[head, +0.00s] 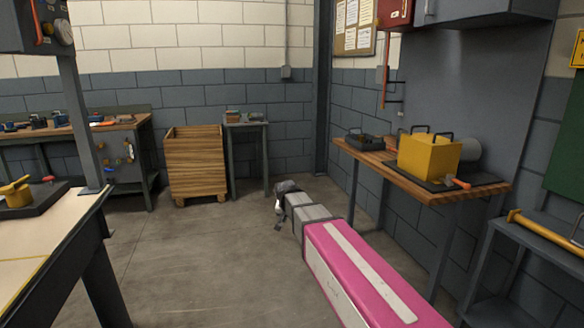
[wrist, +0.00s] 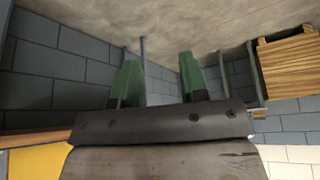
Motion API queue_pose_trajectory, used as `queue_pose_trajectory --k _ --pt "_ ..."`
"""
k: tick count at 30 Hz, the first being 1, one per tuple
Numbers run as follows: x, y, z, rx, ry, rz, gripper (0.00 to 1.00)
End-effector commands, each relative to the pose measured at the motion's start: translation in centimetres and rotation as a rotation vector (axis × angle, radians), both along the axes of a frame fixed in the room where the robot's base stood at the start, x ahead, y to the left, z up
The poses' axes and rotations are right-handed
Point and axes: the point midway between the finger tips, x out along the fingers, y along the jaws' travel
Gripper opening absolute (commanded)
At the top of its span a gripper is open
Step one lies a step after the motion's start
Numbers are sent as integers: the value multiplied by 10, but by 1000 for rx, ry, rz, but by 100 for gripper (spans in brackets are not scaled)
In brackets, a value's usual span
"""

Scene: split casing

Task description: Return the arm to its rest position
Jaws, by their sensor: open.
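My arm, with a pink and white link, reaches from the lower right of the head view out over the floor. My gripper (head: 279,214) is at its far end, small and dark, in front of the back corner. In the wrist view my gripper (wrist: 160,75) shows two green-padded fingers standing apart. Nothing is between them, and only floor and wall lie beyond. The fingertips touch nothing that I can see.
A wooden bench (head: 380,165) right of my arm carries a yellow box (head: 428,157) and a dark tool case. A slatted crate (head: 195,165) and small stand (head: 247,125) are at the back. A pale-topped table (head: 40,235) is at left. Floor between is clear.

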Motion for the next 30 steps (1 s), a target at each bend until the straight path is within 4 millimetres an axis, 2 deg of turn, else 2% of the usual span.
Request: queue_pose_trajectory --k 1,6,9,12,15,19,30 --pt "-23 -28 -19 -10 45 6 40" --pt "-87 -100 -75 -22 193 62 40" --pt "-129 -137 -103 -12 277 98 40" --pt "-167 -164 -123 5 346 134 40" --pt "-196 -182 -137 24 398 164 40" --pt "-217 -193 -147 42 432 189 40" --pt "-221 -196 -149 48 442 198 40"
